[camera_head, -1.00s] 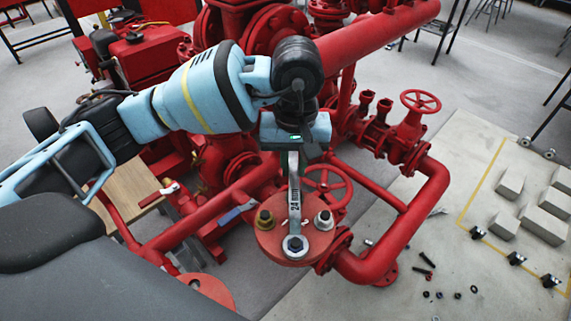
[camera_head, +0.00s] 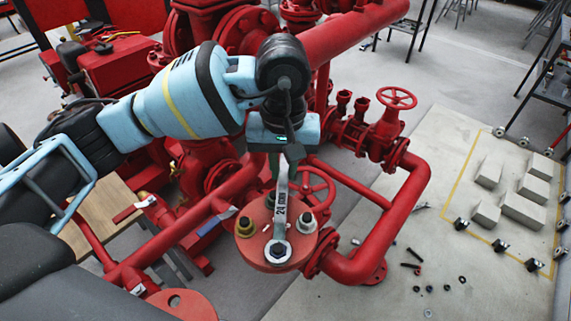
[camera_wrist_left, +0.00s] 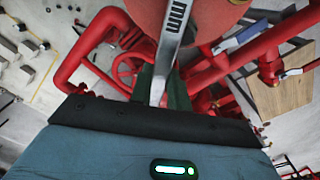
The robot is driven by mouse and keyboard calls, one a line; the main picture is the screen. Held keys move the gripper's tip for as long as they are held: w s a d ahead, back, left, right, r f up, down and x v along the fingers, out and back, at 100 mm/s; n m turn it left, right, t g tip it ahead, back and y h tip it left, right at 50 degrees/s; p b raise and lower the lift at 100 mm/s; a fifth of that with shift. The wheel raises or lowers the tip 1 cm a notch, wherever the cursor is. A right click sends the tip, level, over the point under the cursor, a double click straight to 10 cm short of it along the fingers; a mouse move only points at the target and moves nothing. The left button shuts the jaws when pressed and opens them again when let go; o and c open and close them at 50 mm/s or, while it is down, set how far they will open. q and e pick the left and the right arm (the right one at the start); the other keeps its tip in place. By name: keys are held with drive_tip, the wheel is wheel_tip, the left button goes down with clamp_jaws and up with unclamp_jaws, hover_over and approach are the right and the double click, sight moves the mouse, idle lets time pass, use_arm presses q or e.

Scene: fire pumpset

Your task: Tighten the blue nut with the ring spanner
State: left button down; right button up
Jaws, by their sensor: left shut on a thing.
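The silver ring spanner (camera_head: 280,210), marked 24, stands out over the red round flange (camera_head: 262,258) in the head view. Its ring end is at the blue nut (camera_head: 278,250) on the flange's near side and appears to sit around it. My left gripper (camera_head: 283,160) is shut on the spanner's far end, above the flange's far side. The left wrist view shows the spanner's shaft (camera_wrist_left: 172,35) running out from between the gripper's dark fingers (camera_wrist_left: 163,85); the ring end and nut are out of that picture. My right gripper is not in view.
A red handwheel (camera_head: 316,187) is close behind. Red pipes (camera_head: 385,240) run to the right. Small loose parts lie on the pale floor at right.

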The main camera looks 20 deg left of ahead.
use_arm(q)
drive_tip(key=shift+a, duration=0.2)
idle(0.3)
